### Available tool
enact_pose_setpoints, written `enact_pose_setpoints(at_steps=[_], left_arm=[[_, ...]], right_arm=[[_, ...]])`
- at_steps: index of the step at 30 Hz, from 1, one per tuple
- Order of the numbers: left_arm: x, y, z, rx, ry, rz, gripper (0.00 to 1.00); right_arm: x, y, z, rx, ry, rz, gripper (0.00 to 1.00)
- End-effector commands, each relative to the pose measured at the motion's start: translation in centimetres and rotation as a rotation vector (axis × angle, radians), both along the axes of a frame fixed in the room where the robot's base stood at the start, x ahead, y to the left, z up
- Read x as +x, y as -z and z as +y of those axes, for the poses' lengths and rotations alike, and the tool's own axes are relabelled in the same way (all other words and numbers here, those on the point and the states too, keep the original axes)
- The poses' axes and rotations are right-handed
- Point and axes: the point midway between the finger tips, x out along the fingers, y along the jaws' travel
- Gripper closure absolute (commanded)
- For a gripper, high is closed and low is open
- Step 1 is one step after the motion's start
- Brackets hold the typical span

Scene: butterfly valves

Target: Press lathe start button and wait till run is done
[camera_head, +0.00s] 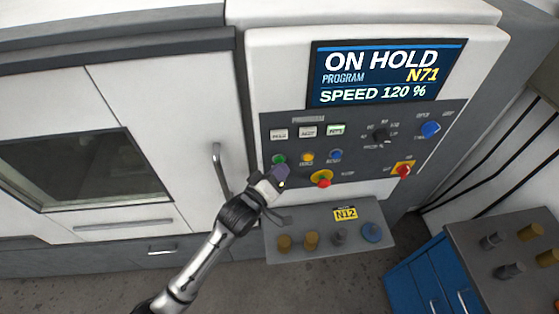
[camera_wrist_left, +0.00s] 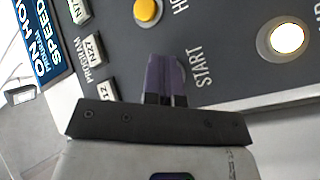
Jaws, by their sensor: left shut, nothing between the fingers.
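The lathe's control panel (camera_head: 350,150) faces me, with a screen (camera_head: 387,74) above it reading "ON HOLD", program N71, speed 120 %. The green start button (camera_head: 279,159) is at the panel's left, just above my left gripper (camera_head: 281,173). In the left wrist view the shut purple fingers (camera_wrist_left: 166,77) are empty and point at the panel beside the START label (camera_wrist_left: 201,67). The button itself is hidden there behind the fingers. I cannot tell whether the fingertips touch it. My right gripper is in neither view.
A yellow button (camera_head: 307,157), a blue button (camera_head: 336,155) and a red-and-yellow knob (camera_head: 321,179) sit to the right. The lathe door handle (camera_head: 217,170) is left of my wrist. A blue cabinet (camera_head: 425,278) stands at lower right.

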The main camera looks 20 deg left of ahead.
Motion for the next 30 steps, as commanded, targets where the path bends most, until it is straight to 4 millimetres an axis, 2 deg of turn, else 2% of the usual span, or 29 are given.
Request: enact_pose_setpoints(at_steps=[20,30], left_arm=[[0.3,0.0,0.2,0.0,-0.001,0.001,1.0],[-0.7,-0.1,-0.4,-0.002,0.0,0.002,1.0]], right_arm=[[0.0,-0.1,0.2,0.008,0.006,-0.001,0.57],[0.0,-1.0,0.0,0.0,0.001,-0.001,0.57]])
